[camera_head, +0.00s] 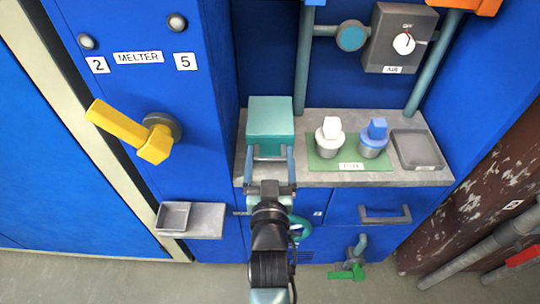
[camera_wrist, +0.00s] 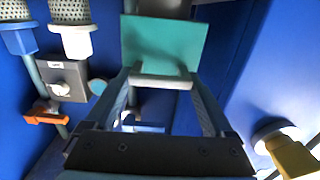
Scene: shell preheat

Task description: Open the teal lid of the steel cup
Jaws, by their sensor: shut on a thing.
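The teal lid (camera_head: 270,117) is a box-like teal cover at the left end of the grey shelf. In the wrist view the lid (camera_wrist: 163,40) is a flat teal panel with a pale grip bar (camera_wrist: 161,82) on its near edge. My gripper (camera_head: 270,158) reaches it from the front. In the wrist view the fingers of my gripper (camera_wrist: 162,88) are shut on the ends of the bar. The steel cup is mostly hidden by the lid and my gripper. I cannot tell how far the lid is raised.
A white-capped cup (camera_head: 329,138) and a blue-capped cup (camera_head: 373,138) stand on a green mat (camera_head: 322,163) right of the lid. A grey tray (camera_head: 418,150) lies further right. A yellow lever (camera_head: 120,125) juts from the melter panel at left. A small grey ledge (camera_head: 207,220) sticks out below.

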